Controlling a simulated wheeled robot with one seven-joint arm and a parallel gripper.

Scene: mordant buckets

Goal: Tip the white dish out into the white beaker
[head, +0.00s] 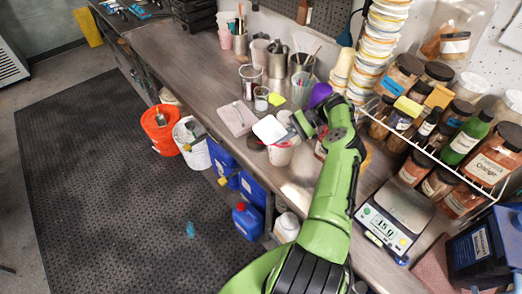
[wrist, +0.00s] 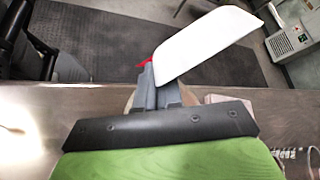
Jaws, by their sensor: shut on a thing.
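The white dish (head: 268,128) is held by its edge in my gripper (head: 290,132) above the workbench. In the wrist view the dish (wrist: 212,44) sticks out from the grey fingertips (wrist: 150,80) and slants up to the right. I cannot see anything in it. A white beaker (head: 281,156) stands upright on the bench just below the dish and fingers, its top partly hidden by them. In the wrist view the beaker is mostly hidden behind my gripper.
A pale pink slab (head: 234,118) lies left of the dish, with cups and tool-filled pots (head: 276,62) behind. A rack of powder jars (head: 440,150) and a scale (head: 396,215) stand right of my arm. An orange bucket (head: 162,128) is on the floor.

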